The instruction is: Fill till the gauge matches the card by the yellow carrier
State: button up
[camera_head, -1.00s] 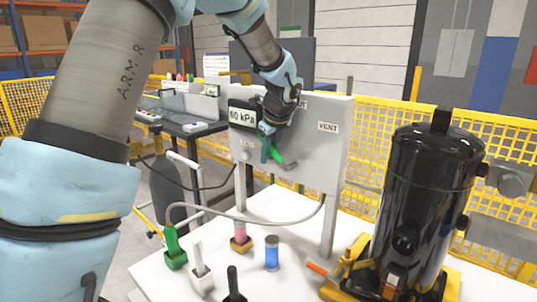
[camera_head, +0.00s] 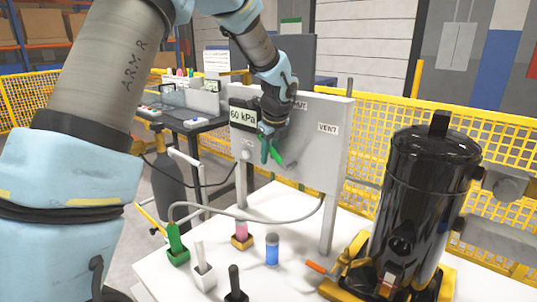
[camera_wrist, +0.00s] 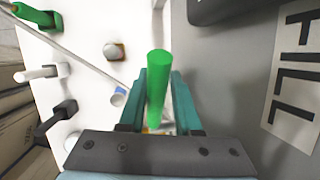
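The gauge (camera_head: 243,116) on the grey panel (camera_head: 318,165) reads 60 kPa in the head view. My gripper (camera_head: 268,146) is at the panel, just below and right of the gauge. In the wrist view, my gripper (camera_wrist: 158,95) has its teal fingers close on both sides of a green handle (camera_wrist: 157,85) and looks shut on it. The green handle's lower end (camera_head: 277,156) also shows in the head view. A FILL label (camera_wrist: 292,75) is beside it in the wrist view; a VENT label (camera_head: 327,128) is farther right. I cannot make out the card.
A black compressor (camera_head: 425,205) stands on a yellow base at the right.

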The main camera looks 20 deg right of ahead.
jog(key=shift+o, duration=0.2)
jog(key=b+v, duration=0.2)
jog(key=v, duration=0.8)
jog(key=shift+r, duration=0.4)
jog(key=shift+s, duration=0.1)
jog(key=s+a+f+n+g, duration=0.1)
jog(key=a+f+n, duration=0.3)
jog(key=a+n, duration=0.4)
jog(key=a+f+n+g, duration=0.1)
jog(key=a+f+n, duration=0.4)
jog(key=a, duration=0.6)
jog(key=s+a+f+n, duration=0.3)
jog(key=s+a+n, duration=0.2)
jog(key=a+n, duration=0.2)
jog(key=s+a+f+n, duration=0.2)
jog(key=s+a+n, duration=0.3)
jog(key=a+n, duration=0.3)
jog(key=n, duration=0.2)
jog(key=shift+s+a+f+n+g, duration=0.25)
jog(key=shift+s+f+n+g, duration=0.05)
jog(key=shift+s+f+n, duration=0.1)
jog(key=shift+w, duration=0.1)
dwell(1.4)
